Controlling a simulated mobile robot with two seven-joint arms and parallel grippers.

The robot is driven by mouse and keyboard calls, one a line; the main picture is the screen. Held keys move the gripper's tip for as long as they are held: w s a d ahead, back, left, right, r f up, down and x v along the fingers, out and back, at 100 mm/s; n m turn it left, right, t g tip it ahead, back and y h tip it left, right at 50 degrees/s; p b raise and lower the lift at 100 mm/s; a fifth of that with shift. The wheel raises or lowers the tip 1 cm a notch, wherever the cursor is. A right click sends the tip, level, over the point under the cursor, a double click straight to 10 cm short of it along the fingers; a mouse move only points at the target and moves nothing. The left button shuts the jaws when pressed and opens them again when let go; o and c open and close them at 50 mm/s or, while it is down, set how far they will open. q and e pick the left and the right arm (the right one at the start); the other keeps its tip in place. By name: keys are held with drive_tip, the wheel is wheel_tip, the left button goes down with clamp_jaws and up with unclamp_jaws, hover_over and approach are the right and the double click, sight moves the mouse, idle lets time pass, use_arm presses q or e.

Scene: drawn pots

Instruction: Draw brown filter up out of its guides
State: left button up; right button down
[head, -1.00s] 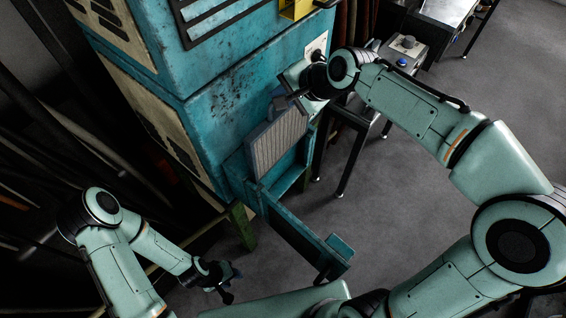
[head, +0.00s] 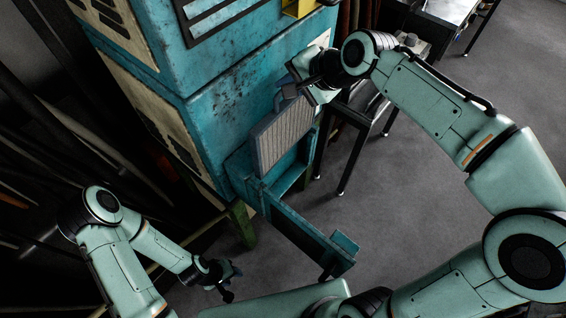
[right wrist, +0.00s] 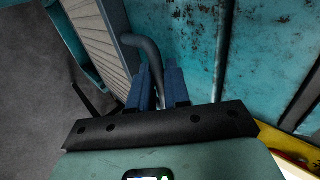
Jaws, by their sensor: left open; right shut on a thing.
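The brown filter (head: 284,136), a pleated panel in a grey-blue frame, stands tilted in the picture at the front of the blue cabinet, above an open blue housing (head: 290,177). Its bottom edge is near the housing; I cannot tell how much still sits in the guides. In the right wrist view the filter (right wrist: 100,38) is at upper left, with a bent grey handle (right wrist: 150,50). My right gripper (right wrist: 158,88) is shut on this handle; in the head view its fingers (head: 287,97) are at the filter's top. My left gripper (head: 228,280) is open and empty, low and far from the filter.
The worn blue cabinet (head: 225,110) stands right behind the filter. A hinged blue flap (head: 305,235) hangs open below the housing. A dark stand (head: 352,140) is right of the filter, below my right arm. Grey floor is open at the right.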

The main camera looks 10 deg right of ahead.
drive_tip(key=shift+s+d+f, duration=0.15)
drive_tip(key=shift+s+f, duration=0.05)
drive_tip(key=s+d+b, duration=0.1)
drive_tip(key=s+d, duration=0.1)
drive_tip(key=s, duration=0.1)
drive_tip(key=shift+d+b, duration=0.15)
drive_tip(key=shift+b, duration=0.15)
use_arm(q)
drive_tip(key=s+f+b, duration=0.1)
drive_tip(key=s+f, duration=0.3)
drive_tip(key=f, duration=0.1)
drive_tip(key=shift+s+g+b, duration=0.3)
drive_tip(key=shift+b, duration=0.1)
use_arm(e)
drive_tip(key=shift+s+d, duration=0.9)
drive_tip(key=shift+s, duration=0.25)
drive_tip(key=shift+s+d, duration=0.9)
drive_tip(key=shift+s, duration=0.25)
